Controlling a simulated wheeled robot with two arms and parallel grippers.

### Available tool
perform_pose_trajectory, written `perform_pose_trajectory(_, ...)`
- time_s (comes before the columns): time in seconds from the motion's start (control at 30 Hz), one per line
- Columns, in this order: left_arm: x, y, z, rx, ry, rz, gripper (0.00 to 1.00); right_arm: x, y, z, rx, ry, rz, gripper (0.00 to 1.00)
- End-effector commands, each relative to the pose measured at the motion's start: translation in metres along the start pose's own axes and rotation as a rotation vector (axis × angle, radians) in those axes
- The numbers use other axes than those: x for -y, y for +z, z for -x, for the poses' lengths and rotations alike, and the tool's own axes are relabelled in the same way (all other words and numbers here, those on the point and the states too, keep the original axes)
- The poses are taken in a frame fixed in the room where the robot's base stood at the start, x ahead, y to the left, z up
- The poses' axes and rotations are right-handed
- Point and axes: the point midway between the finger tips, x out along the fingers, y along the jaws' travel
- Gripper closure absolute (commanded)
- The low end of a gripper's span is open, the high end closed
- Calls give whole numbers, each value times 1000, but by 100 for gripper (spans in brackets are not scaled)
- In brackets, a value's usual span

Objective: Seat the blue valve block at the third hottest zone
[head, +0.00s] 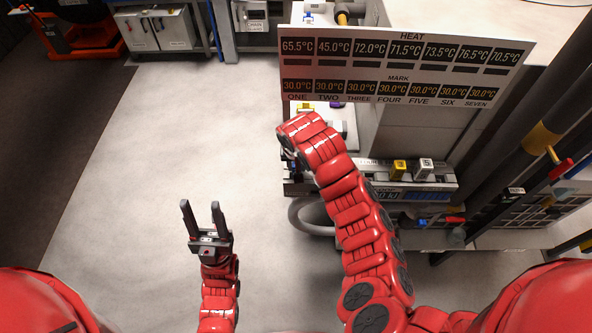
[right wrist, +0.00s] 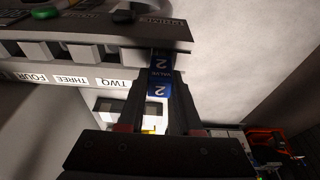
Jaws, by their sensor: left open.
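The blue valve block (right wrist: 159,80), marked 2 and VALVE, is between the fingers of my right gripper (right wrist: 163,92) in the right wrist view; the fingers appear closed on its sides. It is close to a row of pale square pieces with labels TWO, THREE and FOUR (right wrist: 30,77) beside it. In the head view my right forearm hides that gripper and the block. The heat board (head: 405,65) reads 65.5, 45.0, 72.0, 71.5, 73.5, 76.5 and 70.5 for ONE to SEVEN, so THREE is third hottest. My left gripper (head: 201,207) is open and empty above the floor.
A yellow block (head: 399,170) and a silver block (head: 424,168) stand on the bench ledge right of my right arm. Dark pipes (head: 540,140) with coloured fittings stand at the right. A grey hose loop (head: 303,222) hangs below the ledge. The floor at left is clear.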

Motion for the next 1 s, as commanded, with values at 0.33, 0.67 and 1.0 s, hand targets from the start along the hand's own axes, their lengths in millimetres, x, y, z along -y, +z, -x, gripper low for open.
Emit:
perform_pose_trajectory(0.33,0,0,0,0,0,0,50,0,0,0,0,0,0,100)
perform_pose_trajectory(0.67,0,0,1,0,0,0,50,0,-2,6,-1,-1,-1,100)
perform_pose_trajectory(1.0,0,1,4,0,0,0,50,0,-12,42,-2,-1,-1,100)
